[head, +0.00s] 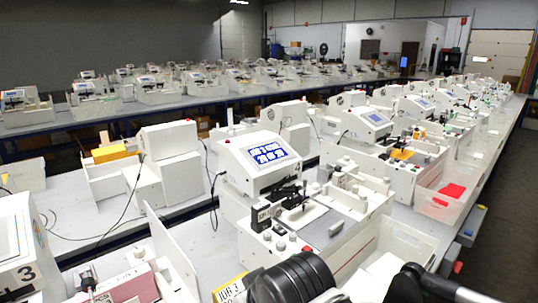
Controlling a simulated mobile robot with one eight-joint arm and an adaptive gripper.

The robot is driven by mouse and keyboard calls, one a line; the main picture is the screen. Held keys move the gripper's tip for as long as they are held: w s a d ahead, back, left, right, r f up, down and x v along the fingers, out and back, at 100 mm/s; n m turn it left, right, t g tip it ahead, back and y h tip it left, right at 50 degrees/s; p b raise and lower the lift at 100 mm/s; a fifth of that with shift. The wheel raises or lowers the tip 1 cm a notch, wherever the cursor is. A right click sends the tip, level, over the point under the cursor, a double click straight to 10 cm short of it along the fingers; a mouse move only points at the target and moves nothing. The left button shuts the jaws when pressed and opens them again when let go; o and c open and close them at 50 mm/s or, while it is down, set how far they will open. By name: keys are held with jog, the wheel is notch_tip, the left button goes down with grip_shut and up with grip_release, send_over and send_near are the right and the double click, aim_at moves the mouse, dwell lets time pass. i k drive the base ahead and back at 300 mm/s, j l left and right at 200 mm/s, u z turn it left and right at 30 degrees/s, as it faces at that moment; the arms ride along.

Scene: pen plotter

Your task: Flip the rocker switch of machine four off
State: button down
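A white pen plotter machine (262,165) with a lit blue screen (268,154) stands on the bench at the middle, with a red button on its front. Another white machine (22,250) at the lower left edge carries a black "3". No gripper fingers show.
A clear bin (447,196) with red pieces stands right of the middle machine. A yellow block (110,153) sits on a white unit at the left. Dark cables lie on the bench at the left. More machines line the benches behind. Dark open floor (500,225) lies at the right.

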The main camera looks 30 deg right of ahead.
aim_at(277, 227)
jog(key=z, duration=0.75)
